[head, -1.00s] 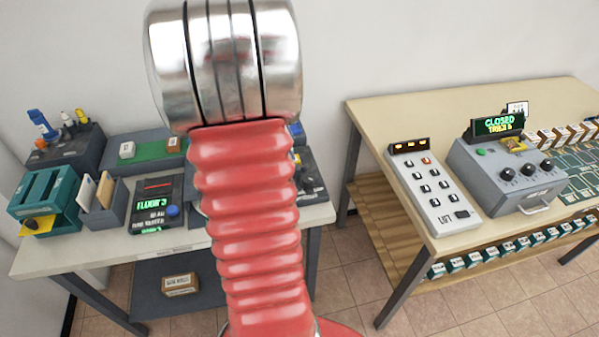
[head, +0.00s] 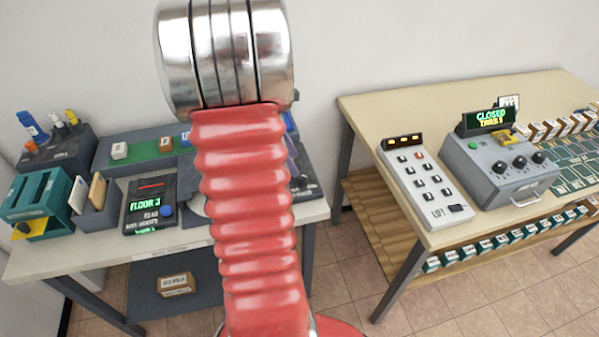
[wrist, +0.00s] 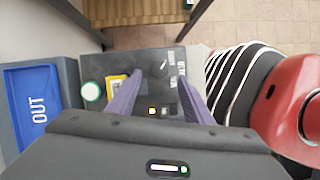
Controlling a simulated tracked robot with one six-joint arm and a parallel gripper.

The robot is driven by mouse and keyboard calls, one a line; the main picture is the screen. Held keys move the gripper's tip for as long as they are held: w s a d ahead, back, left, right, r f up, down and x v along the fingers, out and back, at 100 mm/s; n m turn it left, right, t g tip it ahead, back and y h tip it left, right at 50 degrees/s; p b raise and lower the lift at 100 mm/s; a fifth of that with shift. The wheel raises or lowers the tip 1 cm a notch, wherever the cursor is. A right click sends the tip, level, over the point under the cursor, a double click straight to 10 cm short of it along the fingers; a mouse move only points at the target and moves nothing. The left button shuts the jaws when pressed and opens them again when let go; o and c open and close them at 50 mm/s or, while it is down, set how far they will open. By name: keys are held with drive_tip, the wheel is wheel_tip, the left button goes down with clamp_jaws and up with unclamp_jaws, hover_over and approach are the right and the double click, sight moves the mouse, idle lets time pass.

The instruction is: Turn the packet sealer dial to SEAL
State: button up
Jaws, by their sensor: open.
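In the wrist view a dark panel (wrist: 118,64) lies below my gripper, and it looks like the packet sealer. A dark round dial (wrist: 158,73) with a white pointer mark sits on it between my fingertips. White lettering (wrist: 172,58) stands beside the dial, too small to read, so I cannot tell its setting. My gripper (wrist: 160,75) is open, with one purple finger on each side of the dial; contact cannot be told. In the head view my arm hides most of this panel, and only its right part (head: 306,180) shows.
A blue OUT tray (wrist: 31,108) lies left of the panel. In the head view a floor display box (head: 150,203) stands left of my arm. A second table (head: 365,108) stands right.

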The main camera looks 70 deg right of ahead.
sight(301, 175)
drive_tip(key=x, duration=0.6)
drive_tip(key=shift+s, duration=0.1)
drive_tip(key=shift+c, duration=0.4)
drive_tip(key=c, duration=1)
